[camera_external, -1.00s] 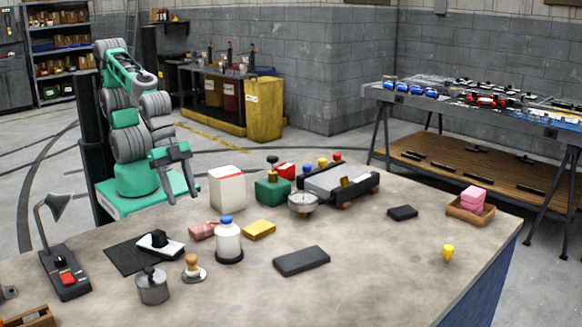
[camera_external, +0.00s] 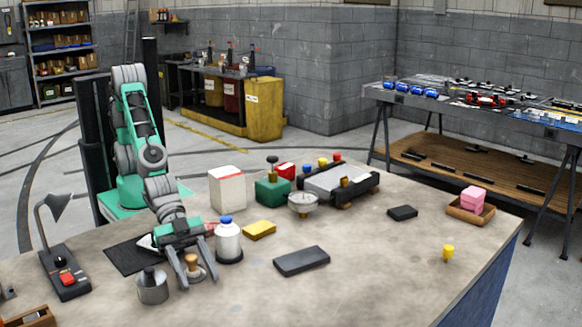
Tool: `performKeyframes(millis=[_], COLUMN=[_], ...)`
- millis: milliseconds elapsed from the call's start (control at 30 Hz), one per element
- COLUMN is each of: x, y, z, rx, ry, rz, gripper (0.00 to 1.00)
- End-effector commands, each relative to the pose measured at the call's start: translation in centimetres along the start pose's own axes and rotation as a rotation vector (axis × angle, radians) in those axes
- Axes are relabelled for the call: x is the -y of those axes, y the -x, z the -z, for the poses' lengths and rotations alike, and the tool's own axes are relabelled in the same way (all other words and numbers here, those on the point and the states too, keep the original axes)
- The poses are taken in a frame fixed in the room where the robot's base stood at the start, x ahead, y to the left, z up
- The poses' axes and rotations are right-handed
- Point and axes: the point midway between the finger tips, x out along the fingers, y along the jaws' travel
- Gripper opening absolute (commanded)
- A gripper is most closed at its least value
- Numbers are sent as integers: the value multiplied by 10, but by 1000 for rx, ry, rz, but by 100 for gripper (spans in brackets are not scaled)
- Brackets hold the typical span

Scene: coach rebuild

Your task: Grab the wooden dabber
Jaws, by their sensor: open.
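The wooden dabber (camera_external: 192,262) is a small brown knobbed handle standing upright on a pale round base, at the front left of the table. My gripper (camera_external: 199,284) is open and low over the table. Its two fingers reach down on either side of the dabber, one to its left and one to its right. The dabber shows between them, and part of its base is hidden. I cannot tell whether a finger touches it.
A grey metal canister (camera_external: 153,288) stands close on the left of my gripper. A white bottle with a blue cap (camera_external: 229,243) stands close on its right. A black block (camera_external: 301,261) lies further right. The table's (camera_external: 370,275) front right is mostly clear.

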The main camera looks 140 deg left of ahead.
Motion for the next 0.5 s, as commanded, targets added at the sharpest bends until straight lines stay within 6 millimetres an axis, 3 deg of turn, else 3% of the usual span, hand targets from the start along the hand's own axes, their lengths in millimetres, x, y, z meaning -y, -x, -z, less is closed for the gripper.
performKeyframes(millis=[167,500], x=[0,0], y=[0,0], z=[1,0], rx=[-1,-1], ry=[0,0], rz=[0,0], gripper=[49,22])
